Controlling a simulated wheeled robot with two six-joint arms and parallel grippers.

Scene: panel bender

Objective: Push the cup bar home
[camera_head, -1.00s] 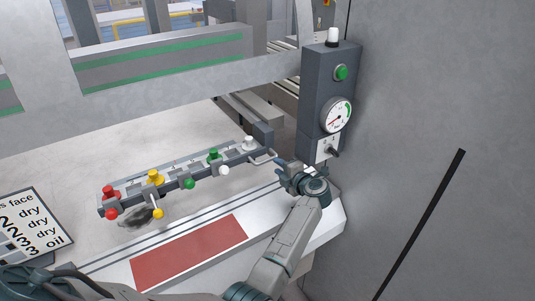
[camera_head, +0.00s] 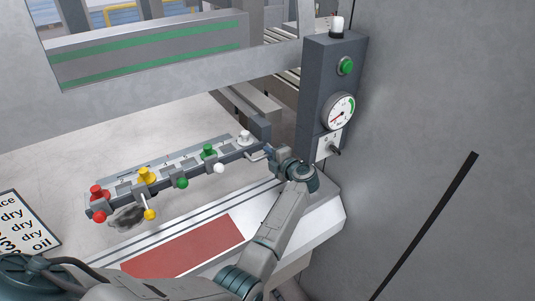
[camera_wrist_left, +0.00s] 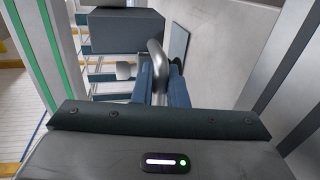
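The cup bar (camera_head: 180,175) is a dark rail on the pale machine bed, with red, yellow, green and white cups along it. At its right end is a bent silver handle (camera_head: 257,157). My left gripper (camera_head: 271,156) is at that handle. In the left wrist view the silver handle (camera_wrist_left: 157,62) rises between the two blue fingers (camera_wrist_left: 160,88), which sit close on both sides of it; my gripper looks shut on it. The handle's lower part is hidden between the fingers. My right gripper is not in view.
A dark control box (camera_head: 327,105) with green button, dial gauge and switch stands just right of my left gripper. A red pad (camera_head: 185,250) lies on the front ledge. A lettered sign (camera_head: 22,225) is at left. A grey wall fills the right.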

